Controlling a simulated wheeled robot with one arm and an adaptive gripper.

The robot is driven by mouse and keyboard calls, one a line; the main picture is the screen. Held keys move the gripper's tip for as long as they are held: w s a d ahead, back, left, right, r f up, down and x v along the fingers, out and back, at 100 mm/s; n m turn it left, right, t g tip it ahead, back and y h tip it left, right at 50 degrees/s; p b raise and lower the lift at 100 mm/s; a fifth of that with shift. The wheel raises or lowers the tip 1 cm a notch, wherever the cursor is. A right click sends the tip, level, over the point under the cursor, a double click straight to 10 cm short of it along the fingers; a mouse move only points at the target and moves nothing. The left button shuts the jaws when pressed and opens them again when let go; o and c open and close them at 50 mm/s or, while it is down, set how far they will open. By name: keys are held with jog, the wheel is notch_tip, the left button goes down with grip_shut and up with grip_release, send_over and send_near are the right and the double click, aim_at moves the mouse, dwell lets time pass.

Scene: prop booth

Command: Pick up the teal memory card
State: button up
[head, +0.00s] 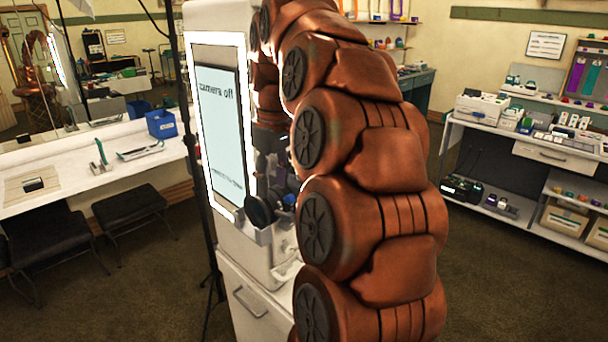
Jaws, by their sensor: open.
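I cannot make out the teal memory card in the head view. My copper arm fills the middle of the picture and hides much of the white booth unit (237,240). The arm bends over at the top and comes down on its far side. My gripper (272,167) shows only as a small dark shape below that end, in front of the unit and partly hidden by the arm. It is open. Its fingertips are hard to tell from the dark and purple items around a small grey tray (275,236) on the unit.
The booth's lit screen (219,124) reads "camera off". A white counter (95,155) on the left holds a blue bin (161,123) and teal-handled tools (140,150). Black stools (130,205) stand before it. A shelf unit (541,153) stands right. Carpet is open between.

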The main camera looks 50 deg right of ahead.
jog(key=shift+m+t, duration=0.3)
jog(key=shift+m, duration=0.2)
jog(key=d+r, duration=0.2)
jog(key=d, duration=0.1)
jog(key=d+r+p, duration=0.1)
jog(key=d+r, duration=0.1)
jog(key=d, duration=0.2)
jog(key=d+r+p, duration=0.1)
jog(key=d, duration=0.2)
jog(key=shift+s+d+r, duration=0.2)
jog(key=shift+s+r, duration=0.1)
jog(key=shift+r, duration=0.1)
jog(key=f+b, duration=0.2)
jog(key=shift+w+d+f, duration=0.1)
jog(key=shift+d+f, duration=0.15)
jog(key=shift+f, duration=0.05)
jog(key=shift+w+a+f+b, duration=0.1)
jog(key=shift+w+f+b, duration=0.3)
jog(key=shift+f+b, duration=0.45)
jog(key=shift+p, duration=0.4)
jog(key=shift+w+a+f, duration=0.1)
jog(key=shift+w+f, duration=0.1)
jog(key=shift+f, duration=0.2)
jog(key=shift+w+f+p, duration=0.15)
jog(key=shift+f+p, duration=0.45)
jog(key=shift+f, duration=0.6)
jog(key=shift+c, duration=0.4)
